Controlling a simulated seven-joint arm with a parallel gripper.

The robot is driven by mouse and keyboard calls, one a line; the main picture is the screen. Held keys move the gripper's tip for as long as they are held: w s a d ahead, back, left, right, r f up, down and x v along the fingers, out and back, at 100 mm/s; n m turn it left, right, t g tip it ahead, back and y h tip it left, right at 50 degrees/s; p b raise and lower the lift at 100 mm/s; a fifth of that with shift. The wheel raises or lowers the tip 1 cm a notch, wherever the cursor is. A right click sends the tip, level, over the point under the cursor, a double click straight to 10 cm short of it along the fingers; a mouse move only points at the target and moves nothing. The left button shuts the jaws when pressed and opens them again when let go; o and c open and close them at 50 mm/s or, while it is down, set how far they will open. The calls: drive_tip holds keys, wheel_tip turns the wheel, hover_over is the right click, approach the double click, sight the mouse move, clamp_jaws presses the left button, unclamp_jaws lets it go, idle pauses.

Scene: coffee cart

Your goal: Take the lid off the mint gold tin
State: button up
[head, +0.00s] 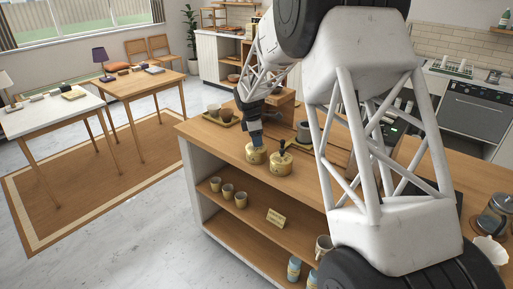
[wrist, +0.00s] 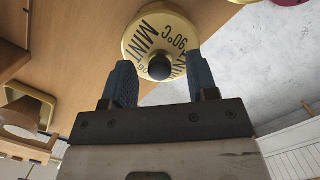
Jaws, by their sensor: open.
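The mint gold tin (wrist: 140,32) shows in the wrist view from above, its round lid lettered "MINT" and "90°C" with a dark round knob (wrist: 160,67) in the middle. The lid appears to be on. My gripper (wrist: 158,62) is open, with one blue-grey finger on each side of the knob; I cannot tell whether they touch it. In the head view my gripper (head: 254,138) points down over the left of two gold tins (head: 257,157) on the cart's wooden top. The other gold tin (head: 280,164) stands close on its right, with a dark knob.
A tray (head: 236,122) with brown cups stands behind the tins; it also shows in the wrist view (wrist: 44,99). A grey vessel (head: 304,132) stands to the right. The counter's front-left edge is near.

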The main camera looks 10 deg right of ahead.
drive_tip(key=shift+d+f, duration=0.1)
drive_tip(key=shift+f, duration=0.45)
clamp_jaws()
